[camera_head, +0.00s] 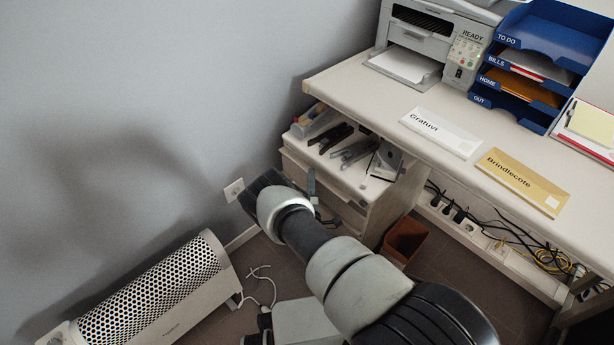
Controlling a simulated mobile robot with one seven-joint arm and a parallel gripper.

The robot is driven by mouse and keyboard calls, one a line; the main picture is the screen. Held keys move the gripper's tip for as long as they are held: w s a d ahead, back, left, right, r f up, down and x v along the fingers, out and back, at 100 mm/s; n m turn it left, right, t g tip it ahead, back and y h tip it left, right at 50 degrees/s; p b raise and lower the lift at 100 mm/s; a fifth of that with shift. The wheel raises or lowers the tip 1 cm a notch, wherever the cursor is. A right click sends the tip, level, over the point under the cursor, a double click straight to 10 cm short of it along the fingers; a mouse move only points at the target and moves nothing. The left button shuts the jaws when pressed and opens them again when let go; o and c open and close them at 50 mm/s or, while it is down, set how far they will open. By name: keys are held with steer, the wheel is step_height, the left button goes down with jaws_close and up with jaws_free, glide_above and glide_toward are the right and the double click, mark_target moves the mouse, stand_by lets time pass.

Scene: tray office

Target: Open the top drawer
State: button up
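The drawer cabinet (378,209) stands under the left end of the desk, with a pale top and wood-toned drawer fronts. Its top drawer (294,168) is the upper front, just under the cabinet top. The drawer looks shut, but my arm covers part of the fronts and I see no clear gap. My arm reaches up from the lower right to the cabinet front. A small grey part of my gripper (311,184) shows beside the top drawer front.
Several stationery items, including a dark stapler (337,138), lie on the cabinet top. A white perforated heater (150,300) stands at the lower left by the wall. A brown bin (404,241) stands right of the cabinet. The desk (385,100) overhangs at the right, with cables below.

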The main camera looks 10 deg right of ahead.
steer(key=shift+w, duration=0.2)
steer(key=shift+c, duration=0.3)
jaws_close()
stand_by(1.2)
